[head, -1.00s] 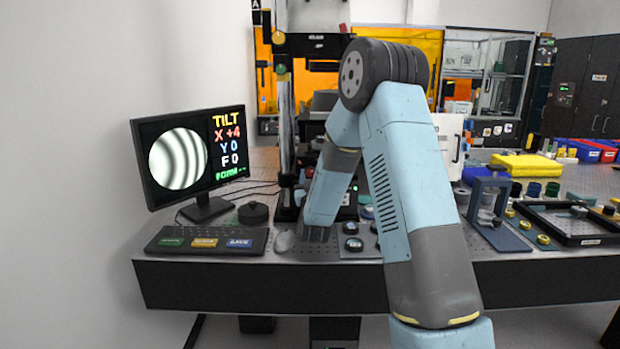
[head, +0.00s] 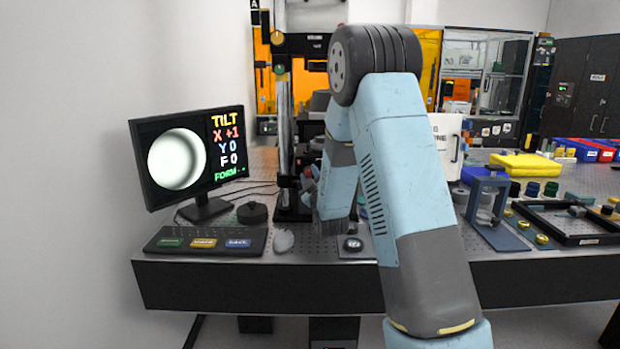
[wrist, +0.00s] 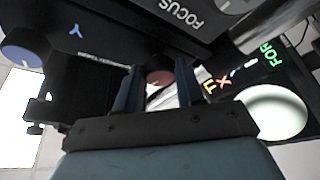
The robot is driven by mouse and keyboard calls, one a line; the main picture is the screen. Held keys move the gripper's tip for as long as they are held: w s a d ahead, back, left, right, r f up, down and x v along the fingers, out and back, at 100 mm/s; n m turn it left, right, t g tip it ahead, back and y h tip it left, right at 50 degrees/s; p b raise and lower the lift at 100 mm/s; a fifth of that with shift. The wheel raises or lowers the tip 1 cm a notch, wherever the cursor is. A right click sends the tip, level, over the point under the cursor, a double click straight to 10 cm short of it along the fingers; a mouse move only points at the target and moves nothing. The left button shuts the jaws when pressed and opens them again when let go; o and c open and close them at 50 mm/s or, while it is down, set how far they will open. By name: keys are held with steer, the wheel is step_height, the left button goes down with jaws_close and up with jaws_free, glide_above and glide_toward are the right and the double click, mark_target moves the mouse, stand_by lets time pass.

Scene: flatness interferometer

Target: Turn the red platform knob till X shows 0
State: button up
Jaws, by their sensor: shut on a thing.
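My gripper (wrist: 160,85) is shut on the red platform knob (wrist: 158,77), whose end shows between the two fingers in the wrist view. In the head view my gripper (head: 307,183) is at the front of the dark instrument, partly hidden by my own arm. The monitor (head: 187,158) shows TILT with X +1, Y 0, F 0 and FORM with dashes. A round fringe picture on it has a broad bright middle with a dark edge band. The monitor (wrist: 276,112) also shows in the wrist view, tilted.
A blue knob (wrist: 22,56) beside a Y mark sits at the left of the wrist view, and a FOCUS label (wrist: 180,12) is above. A keypad (head: 206,241), a mouse (head: 284,241) and a black round item (head: 253,213) lie near the monitor.

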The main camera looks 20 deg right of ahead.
steer(key=shift+a+n+g+y, duration=0.1)
steer(key=shift+n+g+y, duration=0.3)
steer(key=shift+n, duration=1.1)
steer(key=o, duration=1)
steer(key=shift+o, duration=0.2)
steer(key=v, duration=1.3)
steer(key=shift+s+f, duration=0.2)
steer(key=shift+s, duration=0.15)
